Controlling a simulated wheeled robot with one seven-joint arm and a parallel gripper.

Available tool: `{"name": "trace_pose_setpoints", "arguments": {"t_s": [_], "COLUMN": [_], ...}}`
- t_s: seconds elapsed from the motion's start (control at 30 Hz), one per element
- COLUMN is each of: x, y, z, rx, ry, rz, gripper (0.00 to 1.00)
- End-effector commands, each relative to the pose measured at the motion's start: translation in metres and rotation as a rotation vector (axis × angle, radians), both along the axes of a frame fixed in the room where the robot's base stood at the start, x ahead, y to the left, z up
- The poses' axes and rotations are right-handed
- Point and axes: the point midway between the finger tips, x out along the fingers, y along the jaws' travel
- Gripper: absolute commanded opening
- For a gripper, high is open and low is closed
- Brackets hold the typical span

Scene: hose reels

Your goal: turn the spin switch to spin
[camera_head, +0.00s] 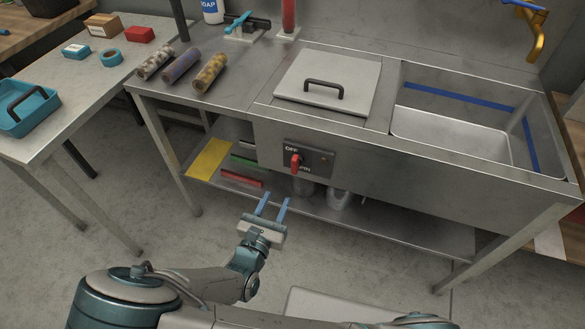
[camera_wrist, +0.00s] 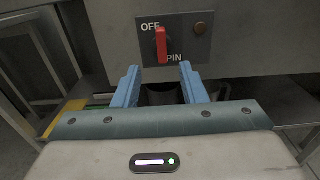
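The spin switch is a red lever (camera_head: 295,163) on a dark panel (camera_head: 317,159) on the front of the steel sink unit. In the wrist view the red lever (camera_wrist: 161,46) stands upright, slightly tilted, between the OFF label at upper left and a partly covered label ending in "PIN" at lower right. My gripper (camera_head: 274,204) is open and empty, in front of and below the panel. In the wrist view its blue fingers (camera_wrist: 158,72) point toward the panel, just below the lever and apart from it.
The steel sink unit (camera_head: 370,165) has a lidded compartment (camera_head: 310,70) and an open basin (camera_head: 450,134). Its lower shelf (camera_head: 400,222) holds a yellow sheet (camera_head: 210,159) and metal pots. A side table (camera_head: 55,130) stands at left with a blue tray (camera_head: 30,112). Floor in front is open.

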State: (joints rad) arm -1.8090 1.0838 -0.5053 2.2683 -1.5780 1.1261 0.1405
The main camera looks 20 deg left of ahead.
Motion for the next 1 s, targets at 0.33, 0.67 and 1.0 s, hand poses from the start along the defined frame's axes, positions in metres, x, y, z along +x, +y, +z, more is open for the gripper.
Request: {"name": "trace_pose_setpoints", "arguments": {"t_s": [0.33,0.67,1.0], "x": [0.073,0.118,0.124], "y": [-0.008,-0.01,-0.01], "z": [0.001,0.001,0.001], "rx": [0.0,0.001,0.002], "ry": [-0.002,-0.001,0.001], "rz": [-0.006,-0.003,-0.003], "gripper": [0.38,0.38,0.38]}}
